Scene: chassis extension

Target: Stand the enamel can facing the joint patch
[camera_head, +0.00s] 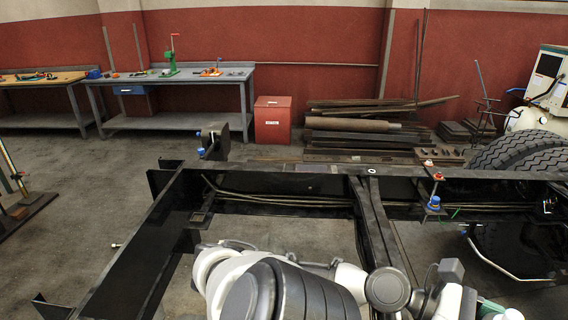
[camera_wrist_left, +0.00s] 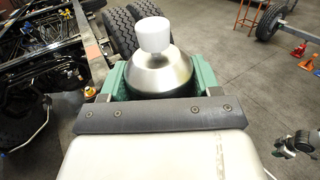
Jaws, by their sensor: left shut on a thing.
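In the left wrist view, my left gripper (camera_wrist_left: 160,88) is shut around the enamel can (camera_wrist_left: 162,73), a silver can with a white cap. Its green fingers are on either side of the can, and the can's lower body is hidden. In the head view, my left arm reaches to the lower right, where only a bit of green and white shows at the bottom edge. A small pale-edged square (camera_head: 199,217) lies on the black chassis frame (camera_head: 150,235) at left; I cannot tell if it is the joint patch.
A white ring (camera_head: 371,170) and red and blue fittings (camera_head: 434,202) sit on the frame. Large tyres (camera_head: 520,150) stand at right. Workbenches (camera_head: 180,75), a red box (camera_head: 272,120) and stacked beams (camera_head: 360,125) line the back. Bare floor (camera_head: 70,240) lies left of the frame.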

